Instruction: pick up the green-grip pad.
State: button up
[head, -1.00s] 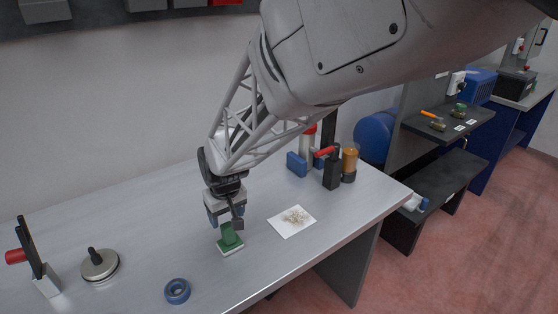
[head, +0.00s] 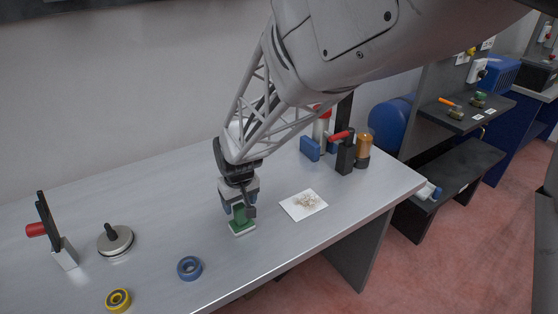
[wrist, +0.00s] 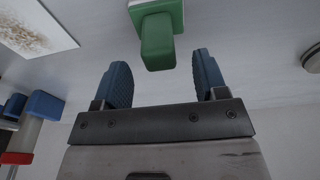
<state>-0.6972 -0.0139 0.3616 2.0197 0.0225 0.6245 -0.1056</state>
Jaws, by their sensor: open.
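The green-grip pad stands on the bench with its green grip (head: 243,216) up and a pale base (head: 242,230) below. In the wrist view, the green grip (wrist: 157,42) shows at top centre, in line with the gap between my fingers. My gripper (head: 238,206) is directly above and around the top of the grip in the head view, partly hiding it. In the wrist view, the two blue fingers of my gripper (wrist: 162,80) are apart with nothing between them. I cannot tell whether a finger touches the grip.
A white card with brown debris (head: 303,204) lies right of the pad. A blue tape roll (head: 189,268) and a yellow roll (head: 118,300) lie in front left. A round metal weight (head: 115,241) stands left. Bottles and a black-red tool (head: 345,156) stand at back right.

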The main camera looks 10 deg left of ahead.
aim_at(239, 206)
jog(key=shift+w+a+f, duration=0.1)
jog(key=shift+w+f, duration=0.05)
jog(key=shift+f, duration=1.15)
jog(key=shift+w+a+f, duration=0.1)
jog(key=shift+f, duration=1.2)
jog(key=shift+c, duration=0.3)
jog(key=c, duration=1)
jog(key=shift+r, duration=0.2)
jog(key=shift+r, duration=0.55)
notch_tip(239, 206, up, 2)
jog(key=shift+r, duration=0.1)
jog(key=s+d+r, duration=0.1)
jog(key=s+d, duration=0.9)
jog(key=s, duration=0.2)
jog(key=shift+s+r, duration=0.15)
jog(key=shift+s, duration=0.05)
